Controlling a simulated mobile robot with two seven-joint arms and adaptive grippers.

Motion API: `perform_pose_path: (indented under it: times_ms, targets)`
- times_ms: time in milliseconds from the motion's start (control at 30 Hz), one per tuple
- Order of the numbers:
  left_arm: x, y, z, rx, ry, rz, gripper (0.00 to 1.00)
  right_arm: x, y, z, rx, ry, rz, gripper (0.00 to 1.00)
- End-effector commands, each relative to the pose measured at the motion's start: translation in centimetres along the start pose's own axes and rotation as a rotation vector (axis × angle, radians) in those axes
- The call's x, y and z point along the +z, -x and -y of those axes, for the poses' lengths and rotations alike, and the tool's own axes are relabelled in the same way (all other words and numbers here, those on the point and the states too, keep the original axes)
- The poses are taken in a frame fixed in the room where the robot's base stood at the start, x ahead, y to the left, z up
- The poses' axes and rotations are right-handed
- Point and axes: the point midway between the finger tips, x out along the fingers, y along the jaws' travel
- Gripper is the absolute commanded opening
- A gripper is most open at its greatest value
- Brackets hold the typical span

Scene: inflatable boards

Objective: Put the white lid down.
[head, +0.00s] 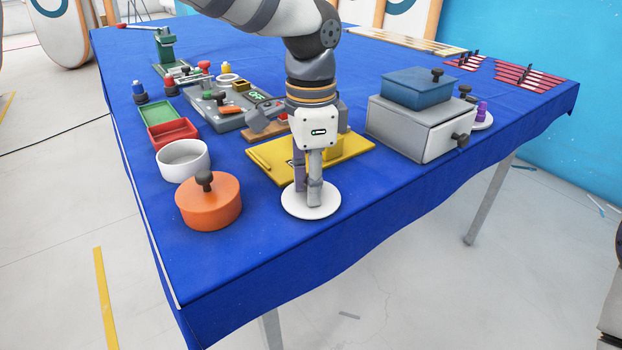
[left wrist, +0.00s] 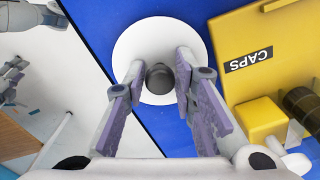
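The white lid (head: 326,207) is a flat round disc at the near edge of the blue table, level or nearly so. In the left wrist view the lid (left wrist: 150,42) has a dark round knob (left wrist: 160,78) in its middle. My left gripper (head: 307,192) points straight down over the lid and hides its knob in the head view. In the left wrist view the fingertips of my left gripper (left wrist: 160,80) close on the knob from both sides. Whether the lid's underside touches the table I cannot tell.
A white open pot (head: 183,176) and an orange lidded pot (head: 208,210) stand to the left. A yellow caps board (head: 268,163) lies just behind the lid. A grey drawer box (head: 405,135) with a blue box (head: 415,90) stands right. The table's front strip is clear.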

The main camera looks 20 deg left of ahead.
Motion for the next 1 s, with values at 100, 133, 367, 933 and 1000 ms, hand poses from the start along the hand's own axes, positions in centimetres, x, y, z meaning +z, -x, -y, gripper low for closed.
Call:
perform_pose_path:
  times_ms: [100, 133, 367, 933, 1000]
  targets:
    - [0.0, 0.0, 0.0, 0.000, 0.000, -0.001, 0.39, 0.0, 0.0, 0.0, 0.000, 0.000, 0.000, 0.40]
    - [0.0, 0.0, 0.0, 0.000, 0.000, -0.001, 0.39, 0.0, 0.0, 0.0, 0.000, 0.000, 0.000, 0.40]
    - [-0.1, 0.4, 0.0, -0.001, 0.000, -0.002, 0.39, 0.1, -0.1, 0.0, 0.000, 0.000, 0.003, 0.40]
    - [0.0, 12.1, 0.1, 0.002, 0.000, 0.000, 0.39, 0.5, -0.6, 0.0, 0.001, 0.000, 0.022, 0.40]
    - [0.0, 12.3, 0.0, 0.003, 0.000, 0.000, 0.39, 0.5, -0.6, 0.0, 0.001, 0.000, 0.022, 0.40]
